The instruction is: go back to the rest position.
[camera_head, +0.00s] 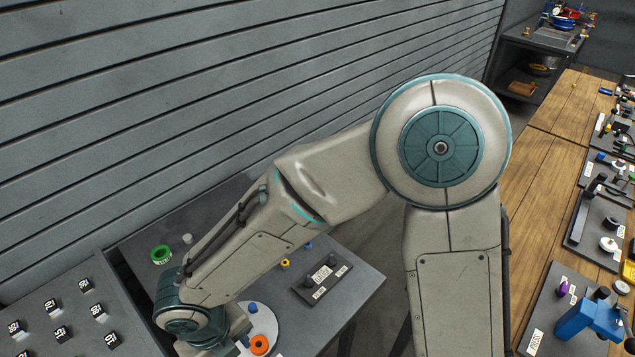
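My arm reaches from the middle of the view down to the lower left, over a dark grey table (345,277). Its wrist end is at the bottom edge, beside a pale round plate (271,325). My gripper's fingers do not show; they are hidden behind the wrist or below the picture edge. I cannot tell whether they hold anything. An orange ring (260,345) and a blue peg (253,308) are at the plate, close to the wrist.
A green ring (161,254) and a dark labelled block (322,278) are on the grey table. A panel with labelled black blocks (38,325) stands lower left. A slatted wall (200,110) runs behind. A wooden bench (545,190) with tools and a blue press (592,318) is right.

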